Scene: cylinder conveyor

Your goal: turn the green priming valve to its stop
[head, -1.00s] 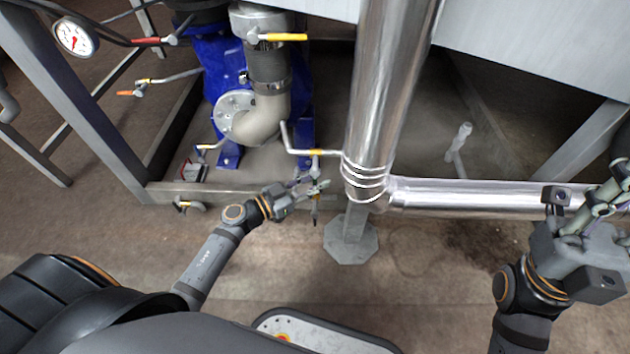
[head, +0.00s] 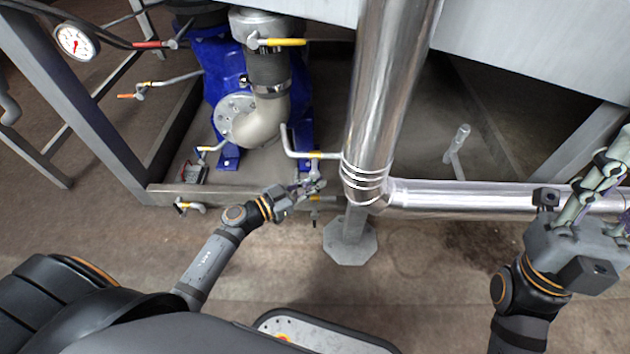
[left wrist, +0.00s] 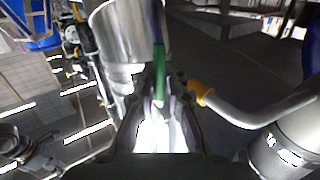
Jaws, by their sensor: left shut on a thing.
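The green handle of the priming valve (left wrist: 159,45) shows in the left wrist view as a narrow upright bar, its lower end between the fingers. My left gripper (left wrist: 160,92) is shut on this handle. In the head view my left gripper (head: 314,186) is beside the foot of the shiny vertical pipe, at the low frame edge. There the green handle is hidden or too small to make out. My right gripper (head: 615,165) is at the right edge of the head view, partly cut off, far from the valve. I cannot tell whether it is open.
A shiny vertical pipe (head: 382,90) stands close to my left gripper and joins a horizontal pipe (head: 470,196). A blue pump (head: 222,65) with yellow-handled valves stands behind. A grey support foot (head: 350,243) is on the floor. The floor in front is clear.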

